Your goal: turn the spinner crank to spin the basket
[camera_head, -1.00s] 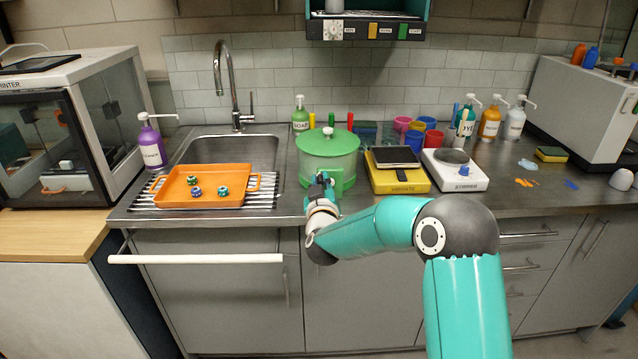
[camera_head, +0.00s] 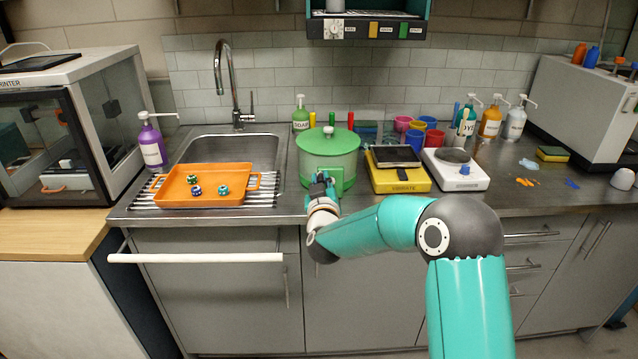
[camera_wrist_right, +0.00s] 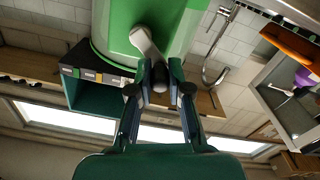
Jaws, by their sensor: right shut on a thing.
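The green spinner (camera_head: 328,150) stands on the steel counter just right of the sink, with a green lid and a pale knob on top. The right wrist view shows the spinner's green body (camera_wrist_right: 185,22) and a light grey crank arm (camera_wrist_right: 147,43) reaching from it to between my fingers. My right gripper (camera_head: 322,180) is at the front of the spinner. In the right wrist view my right gripper (camera_wrist_right: 160,80) is shut on the crank's end. The basket inside the spinner cannot be made out. My left gripper is not in view.
An orange tray (camera_head: 208,198) with several small dice sits left of the spinner, over the sink's rack. A yellow device (camera_head: 400,185) and a white stirrer (camera_head: 470,182) stand close on the right. Cups and bottles stand behind.

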